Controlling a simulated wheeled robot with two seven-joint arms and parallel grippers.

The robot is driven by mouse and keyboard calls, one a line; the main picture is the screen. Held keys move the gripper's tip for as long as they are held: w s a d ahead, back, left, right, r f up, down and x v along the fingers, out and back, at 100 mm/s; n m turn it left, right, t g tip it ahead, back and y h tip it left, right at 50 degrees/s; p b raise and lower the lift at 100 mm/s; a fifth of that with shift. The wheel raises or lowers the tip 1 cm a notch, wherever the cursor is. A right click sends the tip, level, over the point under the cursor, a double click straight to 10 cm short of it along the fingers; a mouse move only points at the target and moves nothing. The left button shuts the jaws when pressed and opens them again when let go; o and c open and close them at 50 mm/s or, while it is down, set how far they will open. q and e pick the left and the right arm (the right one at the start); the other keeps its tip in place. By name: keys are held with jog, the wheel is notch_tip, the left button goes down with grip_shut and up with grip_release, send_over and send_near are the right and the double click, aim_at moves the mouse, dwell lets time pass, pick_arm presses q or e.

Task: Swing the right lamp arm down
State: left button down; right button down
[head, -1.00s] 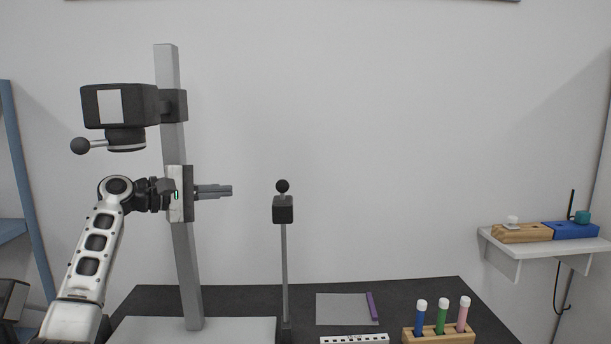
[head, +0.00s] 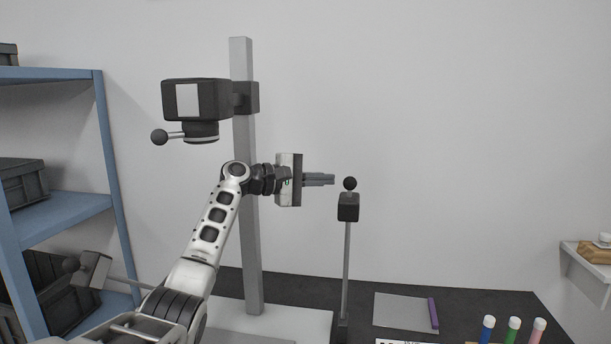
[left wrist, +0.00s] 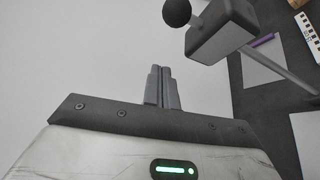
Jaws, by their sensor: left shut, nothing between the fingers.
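The right lamp arm is a thin rod (head: 346,270) standing upright, with a dark box-shaped lamp head (head: 348,207) and a black ball knob (head: 350,184) on top. My left gripper (head: 329,180) is shut and empty. Its fingers point right, just left of the ball knob in the head view, with a small gap. In the left wrist view, the shut fingers (left wrist: 162,88) are left of the lamp head (left wrist: 222,32) and below the ball knob (left wrist: 177,12). Whether they differ in depth I cannot tell. My right gripper is not in view.
A grey column (head: 252,255) carries a black camera-like box (head: 196,99) with a ball-ended lever, behind my left arm. Another lamp head (head: 94,269) is tilted low at left. A blue shelf (head: 60,215) stands left. Several capped tubes (head: 513,330) stand at front right.

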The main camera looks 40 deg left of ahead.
pick_arm(q)
jog(key=shift+d+r+p, duration=0.2)
jog(key=shift+d+p, duration=0.6)
jog(key=shift+d, duration=1.3)
jog(key=shift+s, duration=0.1)
